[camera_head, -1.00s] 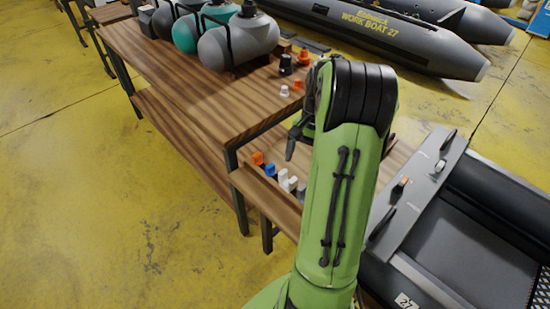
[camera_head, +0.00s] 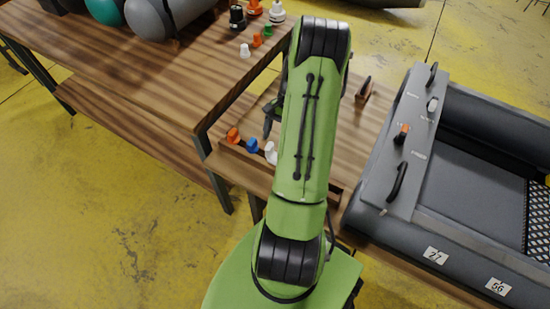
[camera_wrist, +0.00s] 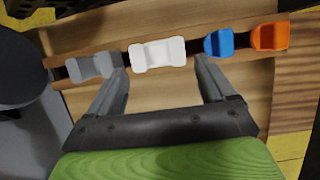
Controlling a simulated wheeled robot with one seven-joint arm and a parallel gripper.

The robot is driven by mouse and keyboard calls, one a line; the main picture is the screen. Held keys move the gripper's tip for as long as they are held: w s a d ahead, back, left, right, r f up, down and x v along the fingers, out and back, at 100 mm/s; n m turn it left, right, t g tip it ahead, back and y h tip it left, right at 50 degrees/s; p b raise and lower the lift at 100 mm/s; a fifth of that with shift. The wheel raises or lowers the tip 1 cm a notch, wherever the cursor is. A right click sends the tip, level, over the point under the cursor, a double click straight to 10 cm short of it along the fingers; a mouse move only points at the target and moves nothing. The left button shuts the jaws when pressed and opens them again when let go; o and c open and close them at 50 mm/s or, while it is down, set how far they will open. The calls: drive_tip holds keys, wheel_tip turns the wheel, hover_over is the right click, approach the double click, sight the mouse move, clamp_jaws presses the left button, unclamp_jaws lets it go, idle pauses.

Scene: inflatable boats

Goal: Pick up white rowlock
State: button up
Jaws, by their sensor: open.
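The white rowlock (camera_wrist: 158,54) sits in a row on a wooden rack, between a grey rowlock (camera_wrist: 93,66) and a blue one (camera_wrist: 219,43). An orange one (camera_wrist: 270,37) is at the right end of the row. My gripper (camera_wrist: 160,78) is open and empty in the wrist view, with one finger on either side of the white rowlock's lower edge. I cannot tell whether the fingers reach its depth. In the head view, a white rowlock (camera_head: 271,153) shows beside the blue (camera_head: 252,145) and orange (camera_head: 233,135) ones; my arm hides the rest of the row.
A wooden table (camera_head: 150,85) at the left holds cylinders and several small coloured fittings. A grey inflatable boat (camera_head: 470,150) with a bench board (camera_head: 405,150) lies to the right of my arm. Yellow floor (camera_head: 100,225) is clear at the lower left.

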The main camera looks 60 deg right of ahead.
drive_tip(key=b+x, duration=0.2)
drive_tip(key=x, duration=0.4)
drive_tip(key=shift+s+a+f+b, duration=0.1)
drive_tip(key=shift+a+f+b, duration=0.05)
drive_tip(key=shift+f+b, duration=0.2)
drive_tip(key=shift+r, duration=0.1)
drive_tip(key=shift+c, duration=0.2)
drive_tip(key=c, duration=0.7)
